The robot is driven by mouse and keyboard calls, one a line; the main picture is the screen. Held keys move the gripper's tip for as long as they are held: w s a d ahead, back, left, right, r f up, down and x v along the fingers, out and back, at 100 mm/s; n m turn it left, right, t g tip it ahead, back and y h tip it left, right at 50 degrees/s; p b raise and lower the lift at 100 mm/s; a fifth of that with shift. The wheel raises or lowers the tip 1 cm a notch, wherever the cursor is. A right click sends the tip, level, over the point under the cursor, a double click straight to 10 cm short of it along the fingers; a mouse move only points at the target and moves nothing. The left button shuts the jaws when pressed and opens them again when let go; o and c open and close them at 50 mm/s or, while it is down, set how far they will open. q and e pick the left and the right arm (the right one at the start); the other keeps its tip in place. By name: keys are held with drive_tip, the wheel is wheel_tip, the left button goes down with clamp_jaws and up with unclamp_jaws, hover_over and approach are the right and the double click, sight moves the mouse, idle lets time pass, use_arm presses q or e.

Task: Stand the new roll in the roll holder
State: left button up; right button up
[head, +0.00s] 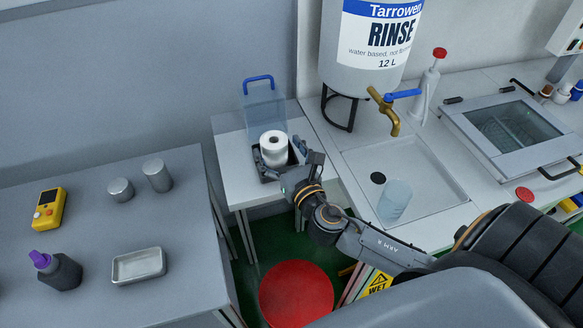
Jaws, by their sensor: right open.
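A white roll (274,150) stands upright on a small white side table, its core hole facing up. My left gripper is not in view.
A clear bin with a blue handle (264,112) stands behind the roll. A rinse tank (368,45) with a brass tap is on the right counter, above a tray with a clear cup (395,200). A red round stool (296,292) stands below. The grey left table (100,215) holds small items.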

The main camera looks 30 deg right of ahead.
drive_tip(key=s+b, duration=0.1)
drive_tip(key=s, duration=0.8)
drive_tip(key=shift+a+b, duration=0.35)
drive_tip(key=shift+a, duration=0.1)
